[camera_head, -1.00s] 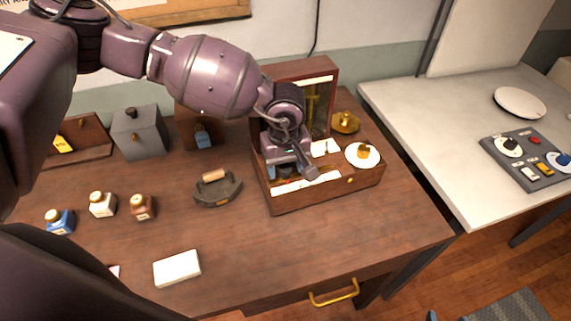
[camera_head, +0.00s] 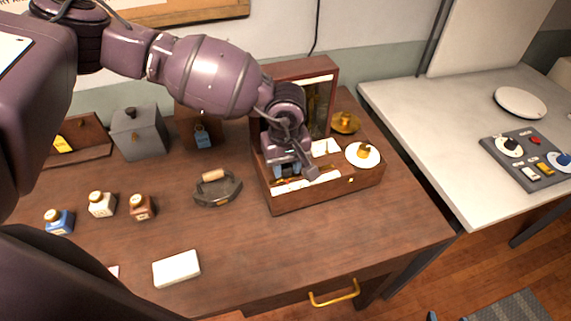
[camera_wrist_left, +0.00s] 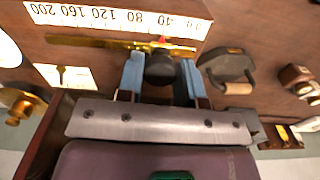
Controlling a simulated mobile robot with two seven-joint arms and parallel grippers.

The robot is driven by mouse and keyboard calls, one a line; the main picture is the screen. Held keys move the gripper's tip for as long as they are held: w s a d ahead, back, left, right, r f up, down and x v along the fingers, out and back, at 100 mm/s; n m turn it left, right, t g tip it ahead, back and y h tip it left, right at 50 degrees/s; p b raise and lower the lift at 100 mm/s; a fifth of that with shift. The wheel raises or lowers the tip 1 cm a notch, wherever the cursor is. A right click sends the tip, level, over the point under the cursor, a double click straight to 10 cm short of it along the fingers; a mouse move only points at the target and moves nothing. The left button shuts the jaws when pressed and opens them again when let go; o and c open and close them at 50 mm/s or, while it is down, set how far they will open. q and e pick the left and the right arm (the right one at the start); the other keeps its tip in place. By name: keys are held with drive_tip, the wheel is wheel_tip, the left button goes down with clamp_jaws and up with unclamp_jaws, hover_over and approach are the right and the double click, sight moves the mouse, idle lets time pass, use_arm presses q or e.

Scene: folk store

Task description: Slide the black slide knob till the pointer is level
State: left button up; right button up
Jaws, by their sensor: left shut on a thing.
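A wooden balance box (camera_head: 320,198) stands open on the brown desk in the head view. In the left wrist view its white scale strip (camera_wrist_left: 115,17) carries numbers from 200 down, beside a brass beam (camera_wrist_left: 90,42) with a small red mark. The black slide knob (camera_wrist_left: 160,68) lies between the blue fingertips of my left gripper (camera_wrist_left: 161,76), which is shut on it. The gripper also shows over the box in the head view (camera_head: 287,170). A white card with a dark pointer mark (camera_wrist_left: 62,76) sits beside the beam; I cannot tell if it is level.
A white pan with a brass weight (camera_head: 363,155) is at the box's right end, and a brass dish (camera_head: 345,122) is behind it. A dark iron with a wooden handle (camera_head: 217,188) and several small bottles (camera_head: 101,204) stand left. The desk front is mostly clear.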

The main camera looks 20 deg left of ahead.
use_arm(q)
drive_tip(key=shift+w+d, duration=0.1)
drive_tip(key=shift+d, duration=0.05)
drive_tip(key=shift+w+d+b, duration=0.6)
drive_tip(key=shift+w+d, duration=0.15)
drive_tip(key=shift+d, duration=0.2)
drive_tip(key=o, duration=0.8)
drive_tip(key=shift+r, duration=0.1)
drive_tip(key=shift+r+p, duration=0.65)
drive_tip(key=shift+r, duration=0.6)
drive_tip(key=shift+r+p, duration=0.85)
drive_tip(key=shift+r, duration=1.35)
